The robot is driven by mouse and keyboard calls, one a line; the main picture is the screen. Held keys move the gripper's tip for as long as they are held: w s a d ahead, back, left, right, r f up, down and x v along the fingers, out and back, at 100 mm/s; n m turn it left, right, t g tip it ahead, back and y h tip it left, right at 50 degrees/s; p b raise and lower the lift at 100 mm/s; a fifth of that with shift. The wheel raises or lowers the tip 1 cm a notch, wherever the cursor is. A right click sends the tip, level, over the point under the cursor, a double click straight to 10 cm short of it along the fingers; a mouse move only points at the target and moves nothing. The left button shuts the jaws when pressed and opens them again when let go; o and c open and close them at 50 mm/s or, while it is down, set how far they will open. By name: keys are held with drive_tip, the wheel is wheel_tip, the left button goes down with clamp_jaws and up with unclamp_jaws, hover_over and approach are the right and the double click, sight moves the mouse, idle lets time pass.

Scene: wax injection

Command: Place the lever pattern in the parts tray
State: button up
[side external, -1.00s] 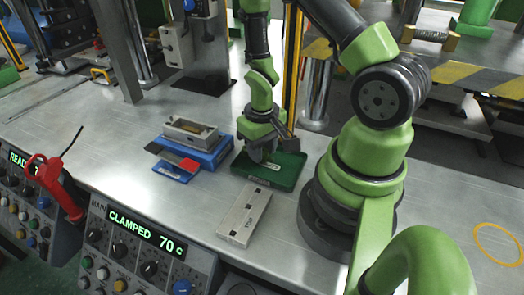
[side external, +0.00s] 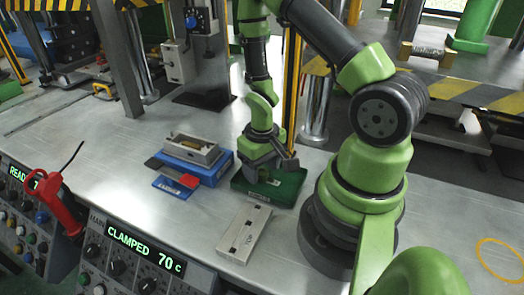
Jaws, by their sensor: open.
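The green parts tray (side external: 290,199) lies flat on the metal table, left of my arm's base. My gripper (side external: 266,174) is over the tray, pointing down, with its jaws open. A small pale piece (side external: 273,182), which looks like the lever pattern, shows in the tray just under the jaws. It is partly hidden by my gripper, and I cannot tell whether it touches a finger.
A blue block bearing a grey mould half (side external: 190,152) stands left of the tray, with a small blue plate (side external: 172,187) before it. A long grey block (side external: 244,231) lies in front. Control panels (side external: 140,250) line the front edge. A yellow post (side external: 292,90) rises behind the tray.

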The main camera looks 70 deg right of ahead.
wheel_tip(320, 180, up, 12)
wheel_tip(320, 180, up, 11)
drive_tip(key=t, duration=0.4)
hover_over(262, 171)
drive_tip(key=a, duration=0.6)
drive_tip(key=s+a+r+t+y, duration=0.2)
drive_tip(key=s+a+r+t, duration=0.1)
drive_tip(key=s+r, duration=0.3)
drive_tip(key=shift+a+r+n, duration=0.3)
drive_tip(key=shift+a+n, duration=0.1)
drive_tip(key=shift+a, duration=0.35)
